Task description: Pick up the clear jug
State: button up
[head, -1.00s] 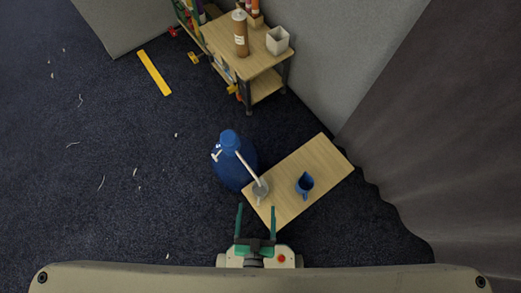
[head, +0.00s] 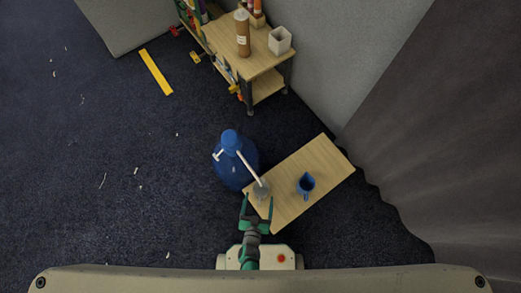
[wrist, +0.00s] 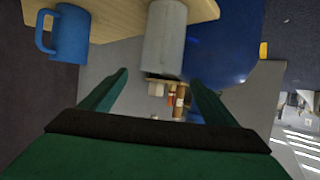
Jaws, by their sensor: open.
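The clear jug (head: 261,190) stands at the near left end of the wooden table and looks greyish. In the wrist view the jug (wrist: 165,40) appears upside down, hanging from the tabletop edge, ahead of my fingers. My gripper (head: 257,203) is open and empty, just on the near side of the jug. In the wrist view my gripper (wrist: 159,78) has its two green fingers spread, with the jug seen between and beyond their tips. I see no contact.
A blue mug (head: 306,184) stands right of the jug on the wooden table (head: 322,160). A large blue bottle with a white pump (head: 232,170) stands on the floor at the left, its spout reaching close to the jug. A shelf table (head: 258,60) is farther back.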

jog(key=shift+w+d+f, duration=0.15)
jog(key=shift+w+f, duration=0.05)
jog(key=shift+w, duration=0.15)
jog(key=shift+f+x, duration=0.2)
jog(key=shift+x, duration=2.3)
jog(key=shift+s, duration=0.1)
jog(key=c, duration=1.8)
jog(key=shift+r, duration=0.15)
